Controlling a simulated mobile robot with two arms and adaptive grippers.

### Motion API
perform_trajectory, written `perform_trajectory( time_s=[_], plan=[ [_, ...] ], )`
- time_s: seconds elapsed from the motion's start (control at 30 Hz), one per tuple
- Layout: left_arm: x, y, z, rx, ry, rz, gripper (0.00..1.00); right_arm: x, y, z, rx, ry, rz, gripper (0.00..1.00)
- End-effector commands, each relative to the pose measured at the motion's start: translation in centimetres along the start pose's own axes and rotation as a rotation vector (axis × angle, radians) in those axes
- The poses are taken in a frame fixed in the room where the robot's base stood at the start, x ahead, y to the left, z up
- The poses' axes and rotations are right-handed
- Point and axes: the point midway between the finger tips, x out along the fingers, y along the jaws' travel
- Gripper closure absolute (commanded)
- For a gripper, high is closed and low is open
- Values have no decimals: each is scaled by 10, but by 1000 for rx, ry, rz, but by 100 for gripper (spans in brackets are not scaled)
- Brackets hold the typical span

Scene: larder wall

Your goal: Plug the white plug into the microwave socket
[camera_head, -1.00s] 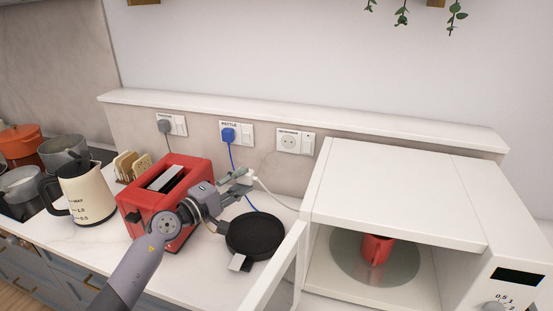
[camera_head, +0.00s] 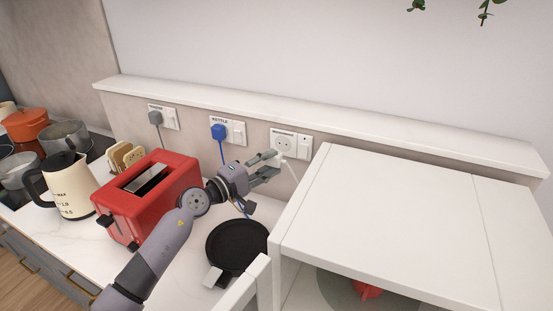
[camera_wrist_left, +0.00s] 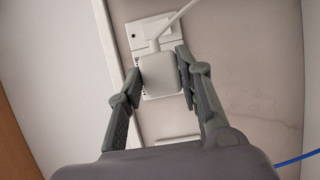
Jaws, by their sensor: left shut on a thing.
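My left gripper (camera_head: 272,164) is shut on the white plug (camera_wrist_left: 160,75), which sits between its two fingers in the left wrist view. In the head view the plug is small and partly hidden by the fingers. It is just below and in front of the microwave socket (camera_head: 284,143), a white plate with a round outlet and a switch. In the left wrist view the plug covers part of the socket plate (camera_wrist_left: 137,36). I cannot tell whether they touch. The white cord (camera_wrist_left: 176,20) leads off from the plug. My right gripper is not in view.
The white microwave (camera_head: 400,215) stands close on the right, its door open. A red toaster (camera_head: 150,195), black pan (camera_head: 237,245) and cream kettle (camera_head: 68,185) stand on the counter. A blue plug (camera_head: 218,131) and a grey plug (camera_head: 155,118) fill the sockets to the left.

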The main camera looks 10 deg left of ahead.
Motion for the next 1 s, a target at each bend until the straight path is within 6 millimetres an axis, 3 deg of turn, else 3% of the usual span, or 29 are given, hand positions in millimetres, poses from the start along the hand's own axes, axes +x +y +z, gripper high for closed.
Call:
perform_trajectory(
  time_s=[0.17,0.43,1.0],
  plan=[
    [0,0,0,0,1,0,92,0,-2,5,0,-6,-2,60],
    [6,0,-3,-1,1,2,92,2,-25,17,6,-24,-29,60],
    [49,0,-21,-1,1,2,92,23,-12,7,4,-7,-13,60]
  ],
)
